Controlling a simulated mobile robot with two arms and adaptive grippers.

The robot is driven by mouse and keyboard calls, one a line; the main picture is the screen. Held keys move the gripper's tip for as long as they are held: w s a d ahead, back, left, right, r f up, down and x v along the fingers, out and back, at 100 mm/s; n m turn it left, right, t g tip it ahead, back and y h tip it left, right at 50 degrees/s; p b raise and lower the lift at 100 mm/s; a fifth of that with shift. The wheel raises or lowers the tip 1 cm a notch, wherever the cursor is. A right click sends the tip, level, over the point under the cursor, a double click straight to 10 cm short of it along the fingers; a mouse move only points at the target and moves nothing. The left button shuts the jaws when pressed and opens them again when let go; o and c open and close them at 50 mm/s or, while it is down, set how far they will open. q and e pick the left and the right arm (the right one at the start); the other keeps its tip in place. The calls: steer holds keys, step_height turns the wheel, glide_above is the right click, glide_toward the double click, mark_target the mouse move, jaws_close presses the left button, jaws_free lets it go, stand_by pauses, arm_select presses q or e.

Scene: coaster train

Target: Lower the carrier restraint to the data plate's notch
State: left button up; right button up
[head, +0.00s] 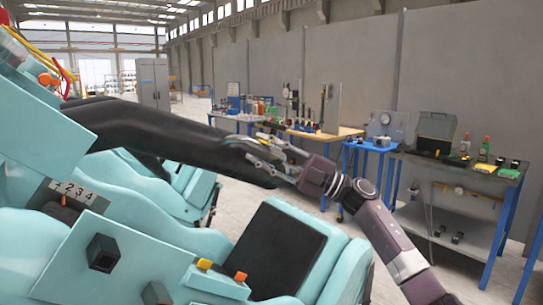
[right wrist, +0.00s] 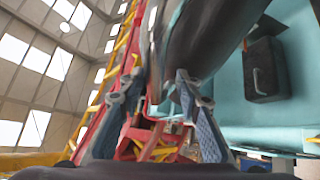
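The carrier restraint is a long, thick black bar (head: 150,127). It runs from the left of the head view down to the right, raised above the teal seats. My right gripper (head: 252,152) is at its far right end. In the right wrist view its two fingers (right wrist: 160,88) are apart, with the dark restraint (right wrist: 208,40) reaching between and beyond them. I cannot tell whether both fingers press on it. The data plate (head: 80,192), a small grey plate marked 1 2 3 4, sits on the teal carrier at the lower left. My left gripper is not in view.
Teal seats with a black pad (head: 272,245) lie below the restraint. Orange and yellow buttons (head: 240,277) stand at the front. A workbench (head: 465,172) with tools is at the right. Red and yellow structure (right wrist: 112,75) rises left of the gripper in the wrist view.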

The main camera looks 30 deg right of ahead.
steer(key=v, duration=1.2)
stand_by(0.3)
